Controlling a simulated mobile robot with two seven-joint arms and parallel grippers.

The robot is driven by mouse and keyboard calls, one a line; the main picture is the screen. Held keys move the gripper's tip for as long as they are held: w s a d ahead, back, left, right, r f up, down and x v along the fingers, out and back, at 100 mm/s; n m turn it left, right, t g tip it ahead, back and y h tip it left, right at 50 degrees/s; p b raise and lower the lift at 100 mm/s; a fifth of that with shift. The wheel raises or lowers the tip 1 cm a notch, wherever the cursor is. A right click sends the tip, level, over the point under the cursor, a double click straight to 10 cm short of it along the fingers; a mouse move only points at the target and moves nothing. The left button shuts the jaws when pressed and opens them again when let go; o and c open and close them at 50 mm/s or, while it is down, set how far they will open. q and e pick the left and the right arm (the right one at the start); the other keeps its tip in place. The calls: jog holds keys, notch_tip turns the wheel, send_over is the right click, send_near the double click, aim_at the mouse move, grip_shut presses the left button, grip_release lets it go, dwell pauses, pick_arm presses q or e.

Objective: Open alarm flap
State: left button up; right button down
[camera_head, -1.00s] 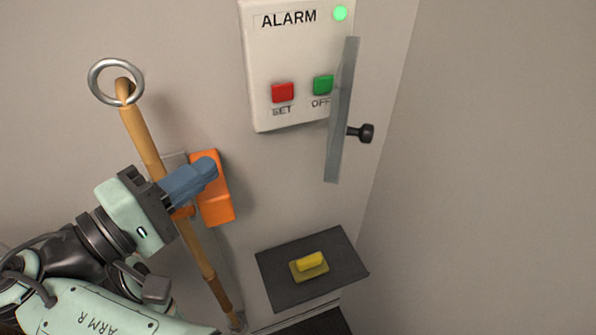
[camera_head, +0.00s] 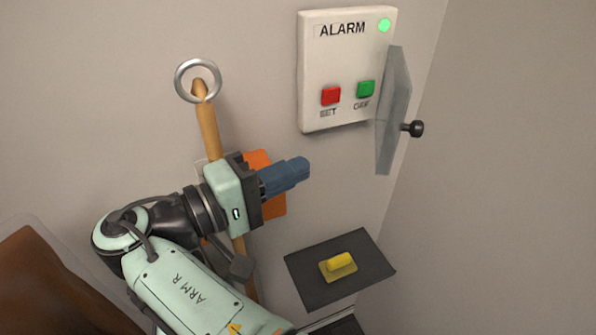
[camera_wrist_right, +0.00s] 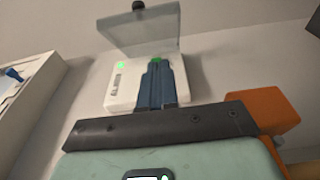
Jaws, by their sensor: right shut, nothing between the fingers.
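The white alarm box (camera_head: 345,45) is on the wall, with a red SET button (camera_head: 331,96), a green OFF button (camera_head: 366,89) and a lit green lamp (camera_head: 385,25). Its clear flap (camera_head: 392,115) stands swung out at the box's right side, with a black knob (camera_head: 413,129) on its outer face. The right wrist view also shows the flap (camera_wrist_right: 140,32) standing away from the box (camera_wrist_right: 122,92). My right gripper (camera_head: 307,165) is shut and empty, below and left of the box, apart from the flap. My left gripper is out of view.
A wooden stick (camera_head: 207,125) with a metal ring (camera_head: 198,81) leans on the wall behind my right arm. An orange block (camera_head: 275,205) is partly hidden behind the gripper. A dark shelf (camera_head: 310,285) bears a yellow object (camera_head: 340,262). A side wall (camera_head: 500,170) stands at right.

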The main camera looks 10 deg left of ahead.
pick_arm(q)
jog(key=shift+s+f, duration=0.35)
pick_arm(e)
jog(key=w+d, duration=0.5)
jog(key=d, duration=0.4)
jog(key=shift+w, duration=0.15)
pick_arm(q)
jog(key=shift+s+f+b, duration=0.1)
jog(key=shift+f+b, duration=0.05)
jog(key=shift+b, duration=0.2)
